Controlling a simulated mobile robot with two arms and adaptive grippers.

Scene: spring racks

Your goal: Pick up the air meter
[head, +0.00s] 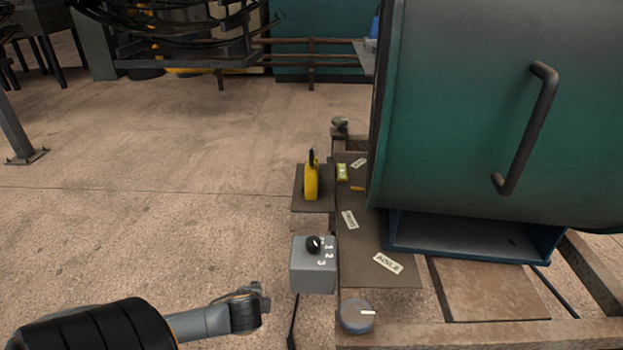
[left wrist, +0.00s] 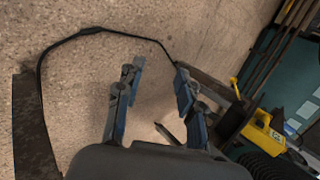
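A yellow hand-held device with a black top (head: 311,183), which looks like the air meter, stands upright on a small brown shelf (head: 299,203) left of the green drum. A yellow device with a pale face, probably the same one, shows at the right of the left wrist view (left wrist: 262,131). My left gripper (head: 258,292) is low in the head view, nearer to me and left of the yellow device, well apart from it. In the left wrist view its two fingers (left wrist: 158,72) are spread with nothing between them. My right gripper is not in view.
A grey box with a black knob (head: 313,276) sits between my left gripper and the shelf, with a cable below it. A round grey knob (head: 356,315) is in front. The large green drum (head: 470,110) blocks the right. Bare floor lies left.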

